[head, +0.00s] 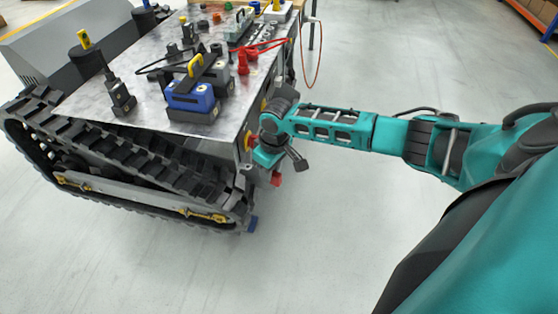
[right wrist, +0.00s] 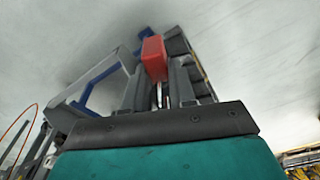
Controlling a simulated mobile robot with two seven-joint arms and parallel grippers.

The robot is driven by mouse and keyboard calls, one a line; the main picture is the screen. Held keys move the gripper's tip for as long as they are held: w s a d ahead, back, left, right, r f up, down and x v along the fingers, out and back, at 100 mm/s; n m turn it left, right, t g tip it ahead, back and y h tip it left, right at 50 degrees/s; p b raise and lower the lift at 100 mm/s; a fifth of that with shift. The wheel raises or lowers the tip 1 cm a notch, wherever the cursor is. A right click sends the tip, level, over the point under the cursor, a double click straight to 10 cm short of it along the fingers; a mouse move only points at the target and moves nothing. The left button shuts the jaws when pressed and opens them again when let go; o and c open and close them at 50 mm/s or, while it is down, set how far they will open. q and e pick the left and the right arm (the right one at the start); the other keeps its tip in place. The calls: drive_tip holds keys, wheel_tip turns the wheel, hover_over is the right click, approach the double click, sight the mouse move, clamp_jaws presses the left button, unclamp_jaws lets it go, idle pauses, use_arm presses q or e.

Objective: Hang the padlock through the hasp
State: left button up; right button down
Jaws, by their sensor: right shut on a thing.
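The red padlock (right wrist: 154,55) is held at my right gripper (right wrist: 160,82), its body sticking out past the fingertips and its metal shackle between the two dark fingers. In the head view the padlock (head: 277,180) shows as a small red block just below my right gripper (head: 272,169), low beside the near end face of the tracked carrier (head: 148,118). I cannot pick out the hasp for sure in either view. A grey and blue angled frame (right wrist: 98,83) is left of the padlock in the right wrist view. My left gripper is not in view.
The carrier's metal deck holds a blue box with a yellow handle (head: 192,96), a black device (head: 120,95), red parts (head: 243,64) and cables. The grey floor in front is clear.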

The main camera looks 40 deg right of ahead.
use_arm(q)
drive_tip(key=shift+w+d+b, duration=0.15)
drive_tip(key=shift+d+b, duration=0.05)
drive_tip(key=shift+b, duration=0.15)
use_arm(e)
drive_tip(key=w+a, duration=0.2)
drive_tip(key=w, duration=0.1)
drive_tip(key=shift+w+a, duration=0.15)
drive_tip(key=shift+a, duration=0.25)
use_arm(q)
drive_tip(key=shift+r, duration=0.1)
use_arm(e)
drive_tip(key=shift+r, duration=0.1)
drive_tip(key=shift+w+a+r, duration=0.1)
drive_tip(key=shift+w+r, duration=0.05)
drive_tip(key=shift+w, duration=0.05)
use_arm(q)
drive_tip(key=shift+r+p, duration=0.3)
drive_tip(key=shift+p, duration=0.05)
use_arm(e)
drive_tip(key=shift+w, duration=0.15)
idle(0.5)
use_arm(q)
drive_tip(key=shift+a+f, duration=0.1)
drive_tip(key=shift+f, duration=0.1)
use_arm(e)
drive_tip(key=shift+f, duration=0.45)
